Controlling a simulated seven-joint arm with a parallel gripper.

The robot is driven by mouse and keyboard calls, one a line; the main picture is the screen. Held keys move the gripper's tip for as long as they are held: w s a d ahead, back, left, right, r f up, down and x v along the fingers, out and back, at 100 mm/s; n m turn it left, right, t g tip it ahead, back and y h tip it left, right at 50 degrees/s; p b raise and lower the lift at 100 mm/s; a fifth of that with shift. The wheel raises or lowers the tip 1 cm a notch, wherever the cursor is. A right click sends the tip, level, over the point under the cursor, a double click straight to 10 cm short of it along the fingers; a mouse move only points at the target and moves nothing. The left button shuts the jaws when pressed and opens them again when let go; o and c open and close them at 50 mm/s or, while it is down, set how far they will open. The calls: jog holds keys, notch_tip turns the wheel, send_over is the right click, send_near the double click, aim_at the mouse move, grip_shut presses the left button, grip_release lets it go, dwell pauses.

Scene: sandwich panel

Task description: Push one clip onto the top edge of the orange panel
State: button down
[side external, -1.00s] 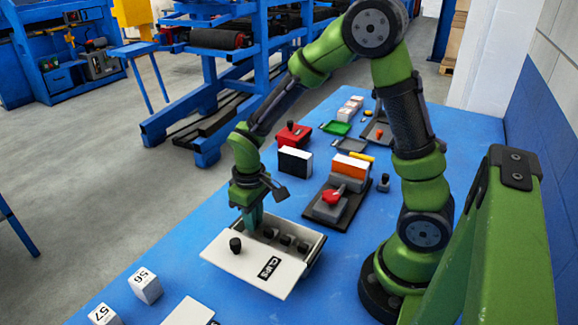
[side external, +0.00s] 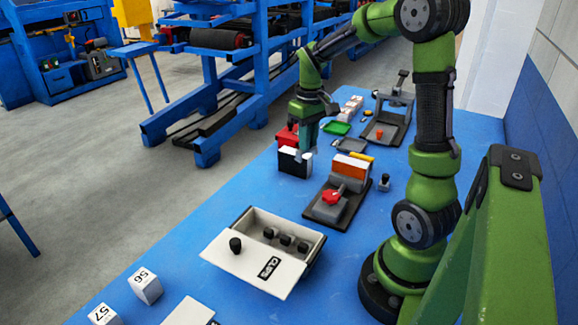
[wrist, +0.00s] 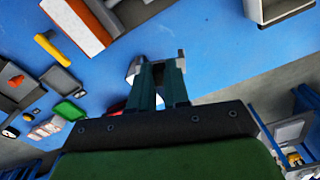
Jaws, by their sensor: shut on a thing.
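The orange panel (side external: 350,168), with a pale side, stands upright in a dark fixture with a red knob (side external: 332,196). It shows at the upper left in the wrist view (wrist: 72,22). In the wrist view my gripper (wrist: 157,68) points toward the blue table. Its jaws are shut on a small clip, mostly hidden by the fingers. The open clips box (side external: 313,252) holds several black-topped clips (side external: 285,240).
A yellow marker-like piece (side external: 357,155), a green tray (side external: 336,128) and a grey press-like fixture (side external: 388,125) lie farther back. The numbered cubes (side external: 145,286) are at the front left.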

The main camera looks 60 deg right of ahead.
notch_tip(320, 180, up, 2)
jog(key=n, duration=0.1)
send_over(344, 159)
jog(key=shift+w+f+n, duration=0.1)
jog(key=shift+f+n, duration=1.3)
jog(key=shift+f, duration=0.8)
jog(key=shift+f, duration=0.1)
jog(key=shift+f, duration=0.4)
jog(key=shift+f, duration=0.3)
jog(key=shift+f, duration=0.35)
jog(key=shift+f, duration=0.35)
dwell(0.4)
